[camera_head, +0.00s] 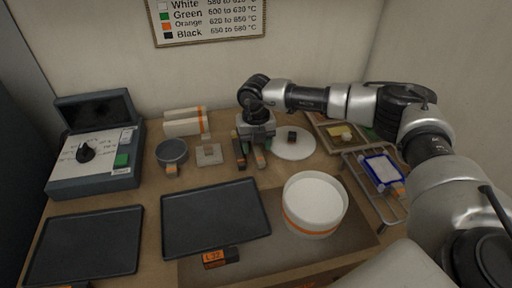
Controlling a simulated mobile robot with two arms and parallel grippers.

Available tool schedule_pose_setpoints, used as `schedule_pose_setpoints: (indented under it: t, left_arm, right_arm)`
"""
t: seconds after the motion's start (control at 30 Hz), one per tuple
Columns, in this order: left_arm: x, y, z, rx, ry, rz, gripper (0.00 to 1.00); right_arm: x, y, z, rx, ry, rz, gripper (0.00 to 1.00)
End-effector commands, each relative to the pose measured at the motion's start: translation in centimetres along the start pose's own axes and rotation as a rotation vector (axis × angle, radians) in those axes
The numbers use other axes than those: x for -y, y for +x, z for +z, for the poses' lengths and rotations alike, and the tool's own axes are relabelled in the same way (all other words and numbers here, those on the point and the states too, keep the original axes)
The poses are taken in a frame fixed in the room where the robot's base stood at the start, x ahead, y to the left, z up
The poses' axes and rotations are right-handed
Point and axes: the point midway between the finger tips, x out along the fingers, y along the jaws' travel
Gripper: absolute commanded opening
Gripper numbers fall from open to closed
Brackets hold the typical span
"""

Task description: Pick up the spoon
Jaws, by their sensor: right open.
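I cannot clearly make out the spoon; part of the worktop is hidden behind my right gripper. My right gripper (251,154) reaches down over the back middle of the table, with its dark fingers spread apart. A small orange patch (260,158) shows by the fingertips; I cannot tell whether it belongs to the spoon. Nothing is visibly held. My left gripper is not in view.
A white round plate (302,149) with a small dark item is right of the gripper. A grey bowl (172,151) and a pale tile (211,159) are left. Dark trays (214,215), a white tub (315,200) and a wire rack (367,196) are nearer.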

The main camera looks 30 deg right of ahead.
Motion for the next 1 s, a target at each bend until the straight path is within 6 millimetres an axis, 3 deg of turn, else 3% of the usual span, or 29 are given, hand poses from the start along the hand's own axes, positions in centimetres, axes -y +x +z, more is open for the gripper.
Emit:
schedule_pose_setpoints:
  t: [0.1, 0.43, 0.77, 1.0]
  left_arm:
    - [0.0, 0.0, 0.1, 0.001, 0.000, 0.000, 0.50]
    - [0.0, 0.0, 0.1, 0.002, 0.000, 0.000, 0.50]
    - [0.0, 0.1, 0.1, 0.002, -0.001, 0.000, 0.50]
    - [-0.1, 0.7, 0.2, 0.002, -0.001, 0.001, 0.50]
  right_arm:
    - [0.0, 0.0, 0.0, 0.000, 0.000, 0.000, 0.50]
    - [0.0, 0.0, 0.0, 0.000, 0.000, 0.000, 0.00]
    - [0.0, -0.3, 0.0, 0.001, 0.000, 0.001, 0.00]
    - [0.0, -2.6, 0.1, 0.004, 0.000, 0.002, 0.00]
